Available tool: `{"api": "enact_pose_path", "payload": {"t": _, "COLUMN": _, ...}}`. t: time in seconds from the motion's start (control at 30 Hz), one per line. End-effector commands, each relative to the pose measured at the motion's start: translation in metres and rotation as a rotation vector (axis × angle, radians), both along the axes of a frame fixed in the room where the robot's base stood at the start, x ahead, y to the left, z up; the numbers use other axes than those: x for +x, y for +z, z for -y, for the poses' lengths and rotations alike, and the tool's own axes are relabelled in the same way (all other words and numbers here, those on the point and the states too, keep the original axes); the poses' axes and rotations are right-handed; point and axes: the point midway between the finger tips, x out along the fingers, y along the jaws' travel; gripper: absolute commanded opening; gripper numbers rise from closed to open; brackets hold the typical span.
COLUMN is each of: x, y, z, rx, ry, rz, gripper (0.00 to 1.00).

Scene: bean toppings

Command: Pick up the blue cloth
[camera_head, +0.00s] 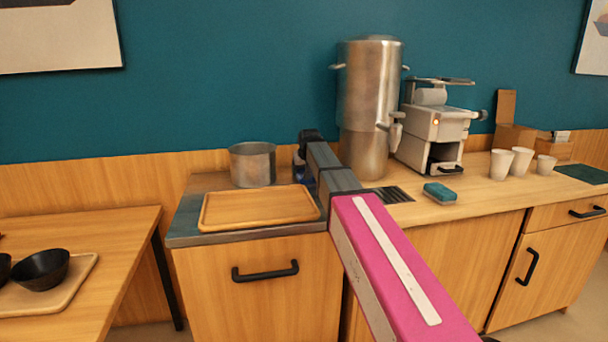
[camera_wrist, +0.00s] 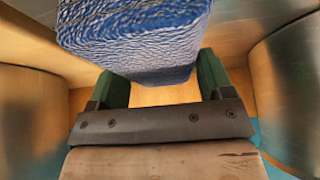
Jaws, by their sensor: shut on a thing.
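The blue cloth (camera_wrist: 135,35) fills the top middle of the wrist view. It is a thick, textured blue block with a ribbed surface. My gripper (camera_wrist: 160,75) has its two green fingers on either side of it and is shut on it. In the head view, my gripper is mostly hidden behind my arm, between the steel pot and the tall urn. A small bit of blue (camera_head: 299,171) shows there beside the arm. I cannot tell from these views how far the cloth is above the counter.
A steel pot (camera_head: 252,164) stands close on the left and a tall steel urn (camera_head: 370,105) close on the right. A wooden tray (camera_head: 259,207) lies in front. A coffee machine (camera_head: 437,130), a teal sponge-like block (camera_head: 440,192) and white cups (camera_head: 521,161) stand further right.

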Motion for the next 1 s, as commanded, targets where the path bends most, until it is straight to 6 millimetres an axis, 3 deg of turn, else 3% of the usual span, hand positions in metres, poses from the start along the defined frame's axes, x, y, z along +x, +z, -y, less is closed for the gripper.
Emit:
{"api": "enact_pose_path", "payload": {"t": 0.17, "x": 0.001, "y": 0.012, "z": 0.0, "rx": 0.0, "ry": 0.0, "rz": 0.002, "gripper": 0.5}}
{"api": "enact_pose_path", "payload": {"t": 0.63, "x": 0.001, "y": 0.087, "z": 0.0, "rx": 0.0, "ry": 0.0, "rz": 0.001, "gripper": 0.5}}
{"api": "enact_pose_path", "payload": {"t": 1.0, "x": 0.0, "y": 0.1, "z": 0.0, "rx": 0.0, "ry": 0.0, "rz": 0.0, "gripper": 0.5}}
